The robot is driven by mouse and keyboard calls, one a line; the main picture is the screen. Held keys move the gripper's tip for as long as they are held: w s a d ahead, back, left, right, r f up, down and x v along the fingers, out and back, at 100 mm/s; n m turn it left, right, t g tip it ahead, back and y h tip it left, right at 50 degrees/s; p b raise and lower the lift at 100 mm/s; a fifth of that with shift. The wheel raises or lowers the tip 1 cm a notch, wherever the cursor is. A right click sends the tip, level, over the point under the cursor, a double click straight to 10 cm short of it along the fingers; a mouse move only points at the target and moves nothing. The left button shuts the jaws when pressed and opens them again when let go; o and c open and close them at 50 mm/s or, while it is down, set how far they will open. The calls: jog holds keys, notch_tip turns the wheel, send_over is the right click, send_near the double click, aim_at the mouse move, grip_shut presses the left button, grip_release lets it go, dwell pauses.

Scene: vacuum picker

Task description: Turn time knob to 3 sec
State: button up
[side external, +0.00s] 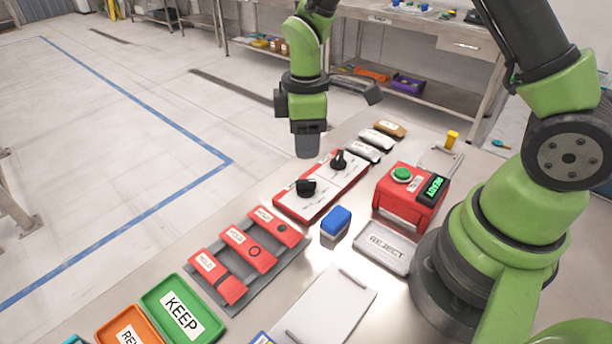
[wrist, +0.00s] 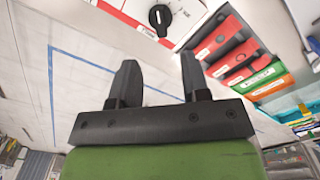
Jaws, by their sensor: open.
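A red panel with a white face (side external: 322,187) lies on the table and carries two black knobs. One knob (side external: 306,187) is nearer the camera and the other knob (side external: 339,160) is farther back. Their labels are too small to read, so I cannot tell which is the time knob or its setting. My gripper (side external: 308,148) is above the far left edge of the panel, apart from both knobs. In the wrist view, my gripper (wrist: 158,70) has its two fingers apart with nothing between them. One black knob (wrist: 160,18) shows beyond the fingertips.
A red box with a green button (side external: 402,174) and a lit READY display stands right of the panel. A blue block (side external: 336,221), a REJECT tray (side external: 385,262), red holders (side external: 247,248) and a green KEEP tray (side external: 150,305) are nearby. Several small rounded items sit behind the panel.

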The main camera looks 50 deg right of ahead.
aim_at(306, 181)
notch_tip(306, 181, down, 9)
jog(key=shift+r, duration=0.1)
jog(key=shift+c, duration=0.4)
grip_shut()
